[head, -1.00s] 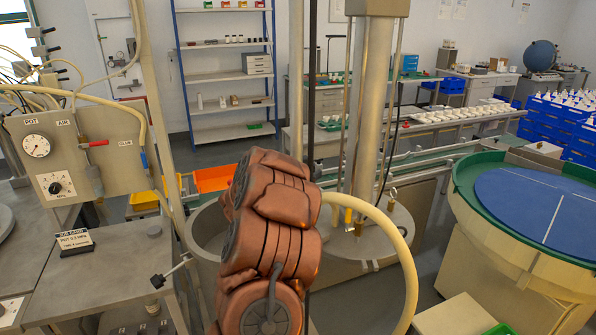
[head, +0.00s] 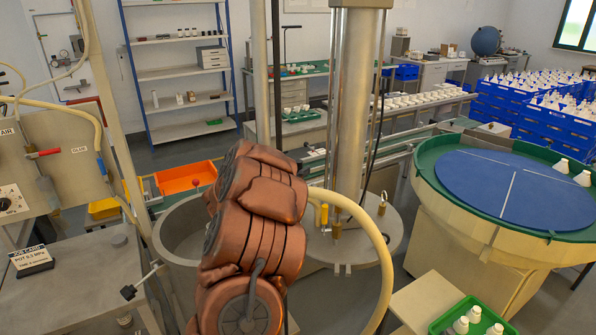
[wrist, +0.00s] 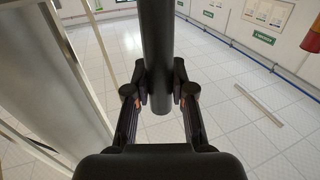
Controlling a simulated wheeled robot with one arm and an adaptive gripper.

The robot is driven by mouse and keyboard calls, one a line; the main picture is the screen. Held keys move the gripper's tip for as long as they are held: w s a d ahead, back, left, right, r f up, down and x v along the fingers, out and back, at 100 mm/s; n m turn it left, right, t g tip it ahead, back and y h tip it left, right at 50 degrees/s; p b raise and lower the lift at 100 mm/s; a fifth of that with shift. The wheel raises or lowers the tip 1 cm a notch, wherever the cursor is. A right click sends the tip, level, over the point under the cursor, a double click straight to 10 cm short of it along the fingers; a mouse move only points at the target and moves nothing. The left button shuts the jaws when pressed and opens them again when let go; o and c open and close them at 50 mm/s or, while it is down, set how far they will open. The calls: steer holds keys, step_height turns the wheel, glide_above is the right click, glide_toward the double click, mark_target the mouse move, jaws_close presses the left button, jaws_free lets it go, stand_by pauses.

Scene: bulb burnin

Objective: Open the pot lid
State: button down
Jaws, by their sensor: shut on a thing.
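The pot (head: 168,248) is a grey metal cylinder left of centre in the head view. Its mouth shows open on the left, and my copper-coloured arm hides much of it. A round grey lid-like plate (head: 386,222) with brass fittings and a cream hose lies to its right, at the steel column. Whether the two join behind my arm cannot be seen. In the wrist view, my gripper (wrist: 159,94) is closed around a dark upright bar (wrist: 157,40), with a finger on each side. My arm hides the gripper in the head view.
A green-rimmed turntable (head: 455,213) with a blue top stands at the right. A green tray (head: 444,322) with white bottles is at the lower right. The control panel (head: 60,165) and a grey bench (head: 85,290) are at the left. An orange bin (head: 186,178) stands behind the pot.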

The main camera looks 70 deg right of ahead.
steer(key=c, duration=1)
jaws_free()
steer(key=shift+a, duration=0.1)
steer(key=v, duration=1.2)
steer(key=shift+w, duration=0.1)
